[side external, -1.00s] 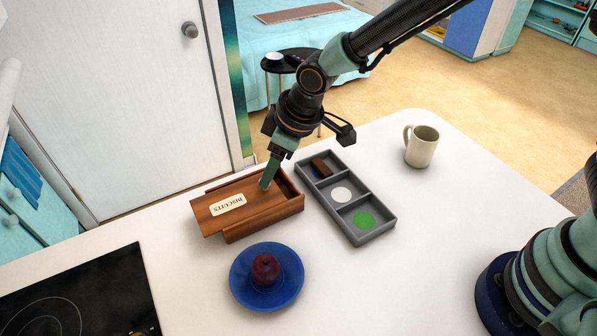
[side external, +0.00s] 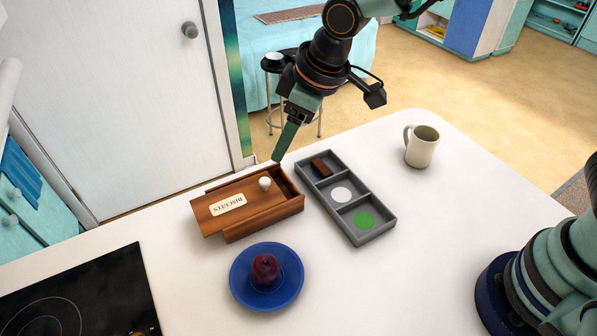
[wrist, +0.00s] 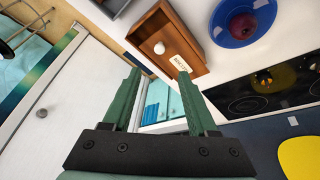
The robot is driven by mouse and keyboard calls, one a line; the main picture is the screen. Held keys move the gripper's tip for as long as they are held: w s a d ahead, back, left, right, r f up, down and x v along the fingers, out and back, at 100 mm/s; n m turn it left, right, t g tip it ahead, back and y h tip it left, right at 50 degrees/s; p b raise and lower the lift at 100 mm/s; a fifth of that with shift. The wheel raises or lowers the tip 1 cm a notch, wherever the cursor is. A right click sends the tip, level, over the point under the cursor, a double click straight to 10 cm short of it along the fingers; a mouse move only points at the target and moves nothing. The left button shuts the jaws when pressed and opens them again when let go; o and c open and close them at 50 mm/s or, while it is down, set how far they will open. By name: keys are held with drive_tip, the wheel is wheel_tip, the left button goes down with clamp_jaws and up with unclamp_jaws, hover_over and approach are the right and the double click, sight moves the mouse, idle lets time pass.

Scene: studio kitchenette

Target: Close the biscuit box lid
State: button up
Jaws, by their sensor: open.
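The wooden biscuit box (side external: 262,228) stands on the white counter. Its sliding lid (side external: 240,193), with a BISCUITS label (side external: 228,204) and a white knob (side external: 265,183), sits shifted left. The lid overhangs the box's left end and leaves a gap at the right end. My gripper (side external: 279,154) is above the box's far right side, apart from the knob, and holds nothing. In the wrist view, the two green fingers of my gripper (wrist: 159,73) are spread, with the box lid (wrist: 172,47) and knob (wrist: 159,48) beyond them.
A blue plate (side external: 240,290) with a dark red fruit (side external: 266,270) is in front. A mug (side external: 421,147) stands farther right. A black hob (side external: 85,297) is at lower left.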

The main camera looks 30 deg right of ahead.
sight(265, 180)
drive_tip(key=w+a+m+g+h, duration=0.2)
drive_tip(key=w+a+m+g, duration=0.1)
drive_tip(key=w+m+g, duration=0.15)
drive_tip(key=shift+t, duration=0.45)
wheel_tip(265, 180, down, 11)
drive_tip(key=shift+d+f, duration=0.1)
drive_tip(key=shift+f, duration=0.05)
idle(0.4)
clamp_jaws()
idle(1.2)
